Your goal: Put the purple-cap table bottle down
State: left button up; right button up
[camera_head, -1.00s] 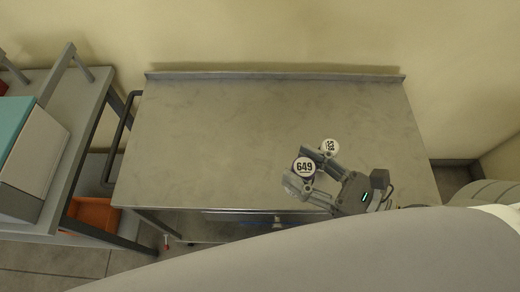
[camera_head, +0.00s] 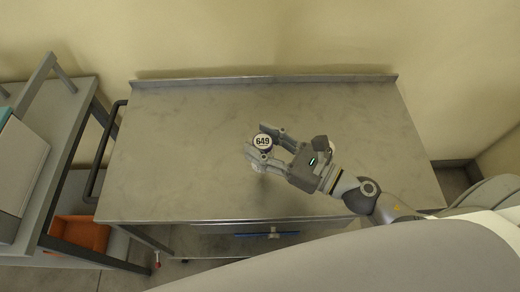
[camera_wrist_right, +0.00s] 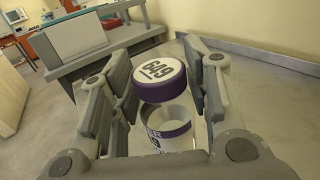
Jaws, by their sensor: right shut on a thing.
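The purple-cap bottle (camera_head: 262,141) has a round white cap top marked 649 and is at the middle of the steel table in the head view. In the right wrist view, its purple-sided cap (camera_wrist_right: 158,78) and its pale, labelled body stand between the two fingers. My right gripper (camera_head: 267,147) comes in from the right and is shut on the bottle. The bottle looks roughly upright. I cannot tell whether its base touches the table, as the gripper hides part of it. My left gripper is not in view.
The steel table (camera_head: 190,150) is otherwise bare, with wide free room left of and behind the bottle. A raised lip (camera_head: 260,78) runs along its back edge. A grey cart (camera_head: 62,115) with an orange bin (camera_head: 80,234) stands at the left.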

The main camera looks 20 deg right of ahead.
jog(key=shift+w+a+f, duration=0.1)
jog(key=shift+w+f, duration=0.4)
jog(key=shift+f, duration=0.05)
jog(key=shift+w+a+f+b, duration=0.15)
jog(key=shift+f+b, duration=0.25)
jog(key=shift+f, duration=1.4)
jog(key=shift+f, duration=0.1)
jog(key=shift+f, duration=0.15)
jog(key=o, duration=1.1)
jog(key=shift+c, duration=0.2)
jog(key=shift+r, duration=0.25)
